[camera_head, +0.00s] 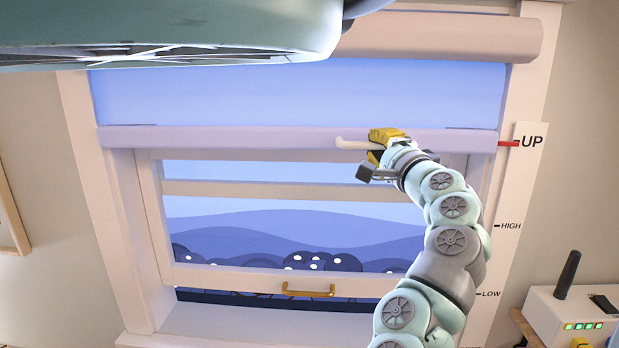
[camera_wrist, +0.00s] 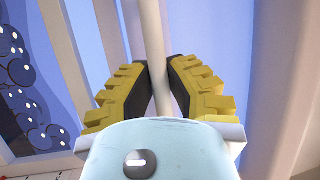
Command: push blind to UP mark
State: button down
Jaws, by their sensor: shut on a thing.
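The blind (camera_head: 300,95) is a blue sheet in the window's upper part, ending in a pale bottom bar (camera_head: 220,138). A red pointer (camera_head: 508,143) at the bar's right end is level with the UP mark (camera_head: 532,142) on the white scale strip. A pale handle (camera_head: 352,143) sticks out at the bar. My gripper (camera_head: 380,142) is at the handle, right of the bar's middle. In the wrist view, my gripper's yellow fingers (camera_wrist: 158,88) are shut on the pale handle (camera_wrist: 154,35), one on each side.
The HIGH (camera_head: 511,226) and LOW (camera_head: 491,294) marks are lower on the strip. The window sash (camera_head: 330,190) with a yellow handle (camera_head: 308,291) is below the bar. A white box with an antenna (camera_head: 572,315) stands at lower right.

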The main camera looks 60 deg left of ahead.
jog(key=shift+s+r, duration=0.1)
jog(key=shift+r, duration=0.4)
jog(key=c, duration=0.9)
grip_release()
jog(key=shift+a, duration=0.1)
jog(key=shift+c, duration=0.2)
jog(key=shift+f, duration=0.1)
jog(key=shift+d, duration=0.2)
jog(key=v, duration=0.7)
